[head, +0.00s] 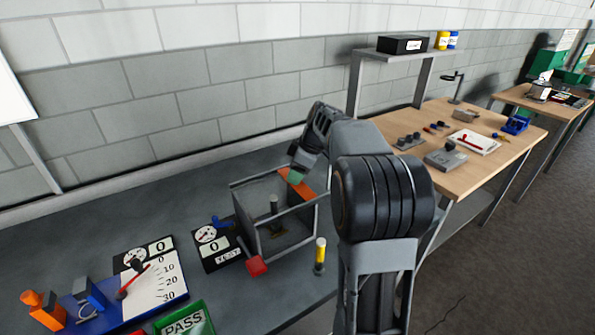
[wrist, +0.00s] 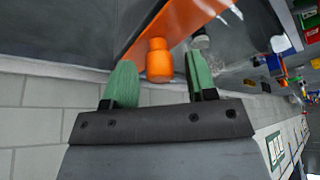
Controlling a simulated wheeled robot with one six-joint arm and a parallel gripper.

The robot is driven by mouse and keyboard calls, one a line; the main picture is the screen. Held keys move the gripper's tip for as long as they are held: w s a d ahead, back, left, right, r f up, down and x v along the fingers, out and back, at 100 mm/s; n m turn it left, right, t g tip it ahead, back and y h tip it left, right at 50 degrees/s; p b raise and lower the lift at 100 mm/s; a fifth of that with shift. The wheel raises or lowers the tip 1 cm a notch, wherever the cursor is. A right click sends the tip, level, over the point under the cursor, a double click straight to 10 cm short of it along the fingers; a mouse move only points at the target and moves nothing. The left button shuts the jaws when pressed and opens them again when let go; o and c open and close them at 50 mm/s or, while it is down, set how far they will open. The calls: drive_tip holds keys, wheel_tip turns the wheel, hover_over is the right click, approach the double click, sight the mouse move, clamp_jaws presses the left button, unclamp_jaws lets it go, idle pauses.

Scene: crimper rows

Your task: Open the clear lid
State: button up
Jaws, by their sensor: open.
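The clear lid belongs to a grey-framed box (head: 243,222) on the dark bench. Its panels are see-through, and a dark post (head: 274,206) stands inside. An orange strip (head: 303,190) lies along the box's top edge at the back right; it also shows in the wrist view (wrist: 181,18). An orange knob (wrist: 159,62) stands at the strip. My gripper (head: 296,176) is at this strip. In the wrist view my gripper (wrist: 158,84) is open, its green fingers on either side of the knob with a gap at each side. The lid looks down, but its clear panel is hard to make out.
A dial panel (head: 212,247) is just left. A blue-based gauge (head: 155,284) and green PASS sign (head: 184,322) are farther left. A wall is close behind.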

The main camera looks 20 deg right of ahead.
clamp_jaws()
idle(0.3)
